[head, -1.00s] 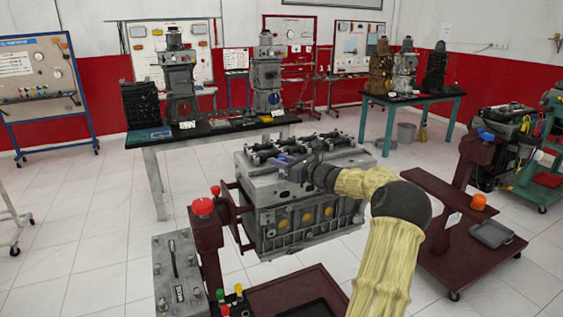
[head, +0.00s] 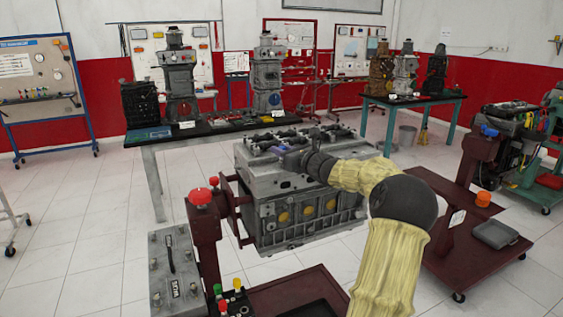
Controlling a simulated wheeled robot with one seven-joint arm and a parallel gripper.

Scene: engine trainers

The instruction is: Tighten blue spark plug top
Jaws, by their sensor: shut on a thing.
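The grey engine block (head: 275,185) hangs on a dark red stand in the middle of the head view. A small blue piece, the blue spark plug top (head: 279,149), shows on the top of the block, toward its left part. My gripper (head: 288,155) is at that blue piece, low over the block's top face, and is shut on it. The dark wrist hides part of the block top. The fingers are small, and the plug's seat under them cannot be made out.
A dark table (head: 215,128) with engine models stands behind. A second dark red stand (head: 460,235) is at right. White floor is free at left.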

